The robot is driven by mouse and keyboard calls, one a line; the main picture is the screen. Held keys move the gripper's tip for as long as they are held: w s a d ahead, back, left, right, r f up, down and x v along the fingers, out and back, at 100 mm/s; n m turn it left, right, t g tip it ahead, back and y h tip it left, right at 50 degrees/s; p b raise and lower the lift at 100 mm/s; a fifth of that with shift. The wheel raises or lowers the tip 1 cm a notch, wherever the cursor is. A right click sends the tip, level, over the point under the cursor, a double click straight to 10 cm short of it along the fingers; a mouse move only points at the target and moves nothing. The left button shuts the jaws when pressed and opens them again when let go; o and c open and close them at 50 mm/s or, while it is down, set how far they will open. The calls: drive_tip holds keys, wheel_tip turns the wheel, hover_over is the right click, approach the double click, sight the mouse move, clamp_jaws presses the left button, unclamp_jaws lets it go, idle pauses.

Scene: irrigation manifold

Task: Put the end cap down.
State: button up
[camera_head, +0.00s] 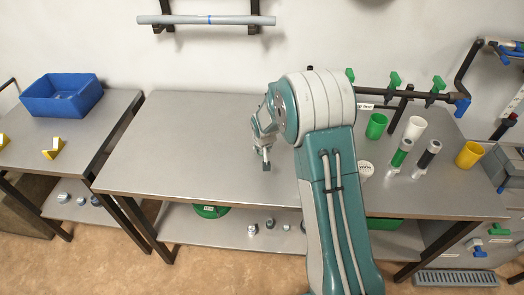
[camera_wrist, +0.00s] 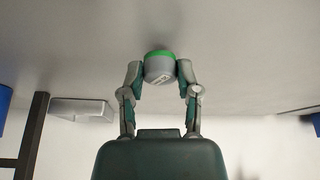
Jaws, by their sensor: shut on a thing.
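The end cap (camera_wrist: 160,68) is grey with a green band and shows in the wrist view between the two fingers. My gripper (camera_wrist: 160,76) is shut on it, one finger on each side. In the head view my gripper (camera_head: 266,164) hangs over the middle of the bare metal bench (camera_head: 190,140). I cannot make out the cap there, and the gap between cap and bench is not clear.
Green (camera_head: 376,126), white (camera_head: 414,128) and yellow (camera_head: 470,155) cups stand at the bench's right, near upright pipe pieces (camera_head: 400,153). A pipe manifold (camera_head: 420,95) runs behind them. A blue bin (camera_head: 62,97) sits on the left table. The bench's left half is clear.

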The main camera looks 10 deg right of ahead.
drive_tip(key=shift+f, duration=0.4)
drive_tip(key=o, duration=0.8)
drive_tip(key=shift+f, duration=0.1)
drive_tip(key=s+d+f+v, duration=0.1)
drive_tip(key=s+v, duration=0.2)
drive_tip(key=v, duration=1.9)
drive_tip(key=shift+n+t, duration=0.4)
drive_tip(key=shift+t, duration=0.2)
drive_tip(key=s+r, duration=0.3)
drive_tip(key=s, duration=0.5)
drive_tip(key=s+r, duration=0.2)
drive_tip(key=s, duration=0.6)
drive_tip(key=s+r, duration=0.3)
drive_tip(key=s, duration=0.6)
drive_tip(key=shift+a+r, duration=0.15)
drive_tip(key=shift+r, duration=0.15)
